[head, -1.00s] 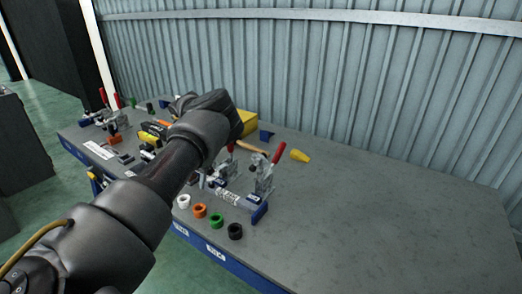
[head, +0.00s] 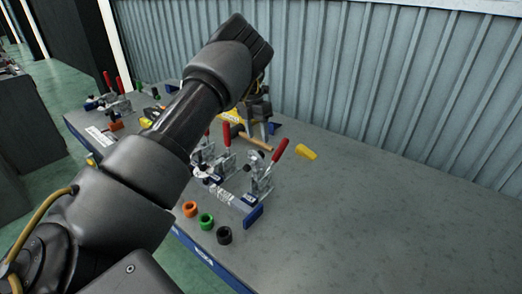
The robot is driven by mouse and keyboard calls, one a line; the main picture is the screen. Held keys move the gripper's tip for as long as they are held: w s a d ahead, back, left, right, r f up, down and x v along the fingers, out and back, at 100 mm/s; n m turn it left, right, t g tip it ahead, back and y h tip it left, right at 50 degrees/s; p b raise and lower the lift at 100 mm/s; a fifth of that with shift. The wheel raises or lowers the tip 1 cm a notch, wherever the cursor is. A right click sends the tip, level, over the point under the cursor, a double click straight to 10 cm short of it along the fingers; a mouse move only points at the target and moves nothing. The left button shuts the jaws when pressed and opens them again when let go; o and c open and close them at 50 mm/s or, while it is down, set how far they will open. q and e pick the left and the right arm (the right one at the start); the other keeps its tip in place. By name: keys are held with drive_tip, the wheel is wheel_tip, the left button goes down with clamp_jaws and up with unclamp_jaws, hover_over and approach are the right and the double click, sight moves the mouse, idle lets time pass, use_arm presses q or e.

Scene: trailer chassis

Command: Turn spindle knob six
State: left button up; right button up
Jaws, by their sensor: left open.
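My left gripper (head: 258,130) hangs down from the wrist over the back middle of the grey workbench (head: 380,210). Its jaws are open, above or near a wooden handle (head: 256,141); I cannot tell whether they touch it. Toggle clamps with red handles stand on the bench: one at the right (head: 262,175), one at the middle (head: 225,160), partly behind my arm, and others at the far left (head: 121,98). Small dark knobs on the clamps are too small to number, so I cannot tell which is spindle knob six. My right gripper is not in view.
Orange (head: 190,208), green (head: 206,221) and black (head: 224,235) rings lie by the front edge. A yellow piece (head: 306,152) lies right of the clamps. The bench's right half is clear. A corrugated wall (head: 400,80) stands behind.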

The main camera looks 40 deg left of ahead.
use_arm(q)
drive_tip(key=f, duration=0.3)
drive_tip(key=d+f+p, duration=0.1)
drive_tip(key=f, duration=0.1)
drive_tip(key=shift+w+f, duration=0.1)
drive_tip(key=shift+f, duration=0.9)
drive_tip(key=shift+d, duration=0.1)
drive_tip(key=c, duration=1)
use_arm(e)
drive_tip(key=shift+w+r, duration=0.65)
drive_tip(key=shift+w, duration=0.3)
